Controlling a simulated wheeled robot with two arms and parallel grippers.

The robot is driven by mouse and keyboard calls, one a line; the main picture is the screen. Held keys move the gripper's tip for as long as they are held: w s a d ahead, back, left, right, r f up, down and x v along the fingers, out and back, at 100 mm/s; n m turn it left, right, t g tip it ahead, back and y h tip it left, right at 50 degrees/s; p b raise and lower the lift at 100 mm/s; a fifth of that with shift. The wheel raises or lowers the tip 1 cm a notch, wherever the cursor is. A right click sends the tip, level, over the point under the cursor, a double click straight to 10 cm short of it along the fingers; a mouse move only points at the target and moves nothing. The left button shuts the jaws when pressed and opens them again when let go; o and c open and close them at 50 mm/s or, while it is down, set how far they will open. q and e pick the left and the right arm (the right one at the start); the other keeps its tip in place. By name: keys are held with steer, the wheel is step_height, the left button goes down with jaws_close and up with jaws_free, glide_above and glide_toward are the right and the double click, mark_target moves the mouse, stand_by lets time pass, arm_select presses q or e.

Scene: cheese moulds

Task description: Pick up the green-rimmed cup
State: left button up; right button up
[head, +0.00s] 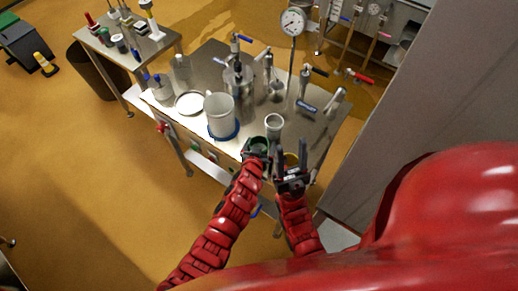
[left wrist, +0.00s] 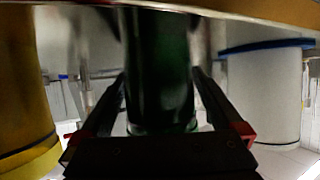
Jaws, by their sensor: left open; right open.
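The green-rimmed cup shows in the head view as a green rim (head: 257,141) at the table's front edge, mostly hidden by my left gripper. My left gripper (head: 256,150) is at this cup, with its jaws open. In the left wrist view a dark green cylinder (left wrist: 158,70) stands between the two open fingers (left wrist: 160,100); I cannot tell whether they touch it. My right gripper (head: 291,172) is open just to the right, in front of a yellow-rimmed thing (head: 291,157) that it partly hides.
A large white jug (head: 220,112) with a blue ring at its base stands left of the left gripper. A pale cup (head: 274,122) stands just behind the grippers.

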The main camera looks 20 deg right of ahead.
arm_select(q)
steer(key=shift+f, duration=0.15)
steer(key=shift+w, duration=0.1)
steer(key=c, duration=1.4)
steer(key=shift+c, duration=0.2)
